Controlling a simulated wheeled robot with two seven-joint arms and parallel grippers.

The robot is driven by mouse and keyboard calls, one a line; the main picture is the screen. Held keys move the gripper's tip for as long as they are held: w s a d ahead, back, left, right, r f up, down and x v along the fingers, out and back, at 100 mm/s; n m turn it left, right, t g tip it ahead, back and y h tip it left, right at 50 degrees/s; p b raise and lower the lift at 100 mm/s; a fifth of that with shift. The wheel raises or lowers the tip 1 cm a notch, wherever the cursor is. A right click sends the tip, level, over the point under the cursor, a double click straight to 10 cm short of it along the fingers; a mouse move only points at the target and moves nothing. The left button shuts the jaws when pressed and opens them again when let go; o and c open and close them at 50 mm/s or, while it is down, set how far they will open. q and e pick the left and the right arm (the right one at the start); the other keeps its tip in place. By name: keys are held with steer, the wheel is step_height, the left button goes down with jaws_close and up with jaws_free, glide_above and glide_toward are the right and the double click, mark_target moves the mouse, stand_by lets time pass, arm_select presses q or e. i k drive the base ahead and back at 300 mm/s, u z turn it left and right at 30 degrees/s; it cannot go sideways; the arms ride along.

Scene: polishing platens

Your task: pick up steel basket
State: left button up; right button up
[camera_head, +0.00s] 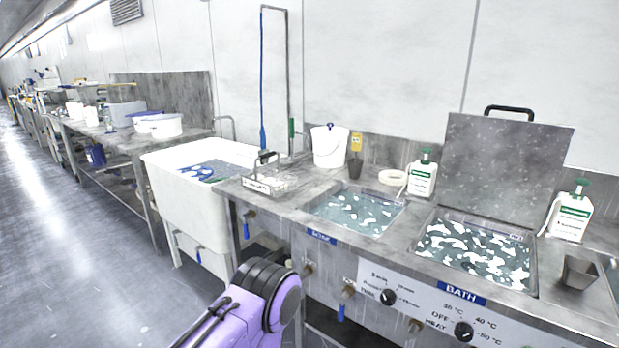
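A small steel basket (270,184) with an upright handle stands on the left end of the steel counter (290,203), beside the white tub. It appears to be wire mesh; its contents are too small to make out. A purple and black part of my own arm shows at the bottom, below and in front of the counter, apart from the basket. No gripper fingers are in view, left or right.
Right of the basket are a sink (356,211) and a bath (474,254) of foamy liquid, its lid (506,168) raised. A white bucket (329,146), pump bottles (422,178) and a grey cup (578,272) stand around them. A white tub (172,190) adjoins at left. The left floor is clear.

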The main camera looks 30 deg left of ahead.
mark_target(257, 184)
steer(key=u, duration=1.25)
